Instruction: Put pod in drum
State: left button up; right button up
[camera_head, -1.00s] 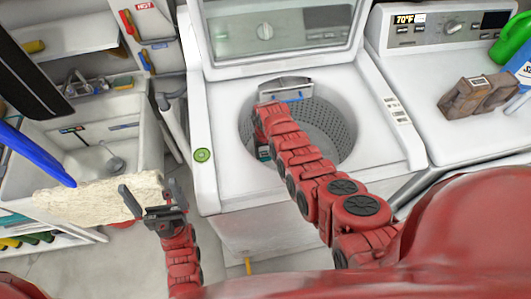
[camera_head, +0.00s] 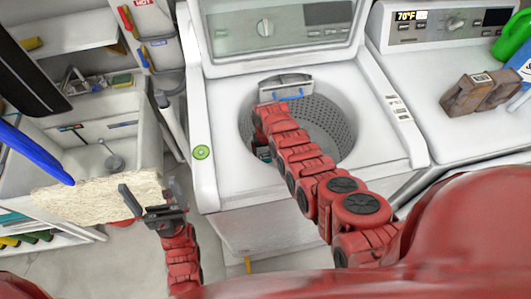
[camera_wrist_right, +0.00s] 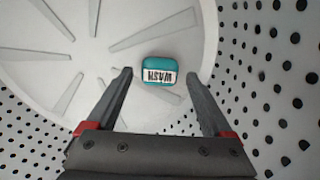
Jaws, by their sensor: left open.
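My right gripper (camera_wrist_right: 159,73) is open, with a gap on each side of the pod. I cannot tell whether the pod touches the drum's bottom. In the head view my right arm reaches into the washer's perforated drum (camera_head: 325,125). A bit of teal shows by its wrist, and the fingers are hidden. My left gripper (camera_head: 150,197) is open and empty, away from the washer.
The washer lid (camera_head: 275,30) stands open. A second machine (camera_head: 440,110) at right bears a brown object (camera_head: 480,93) and bottles. A utility sink (camera_head: 90,150) is at left. A cream slab-like object (camera_head: 95,198) is behind my left gripper.

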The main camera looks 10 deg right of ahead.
jog(key=shift+o, duration=0.2)
jog(key=shift+r, duration=0.1)
jog(key=shift+r+p, duration=0.75)
jog(key=shift+p, duration=0.05)
jog(key=shift+r, duration=0.1)
notch_tip(320, 180, up, 11)
jog(key=b, duration=0.2)
jog(key=shift+r, duration=0.15)
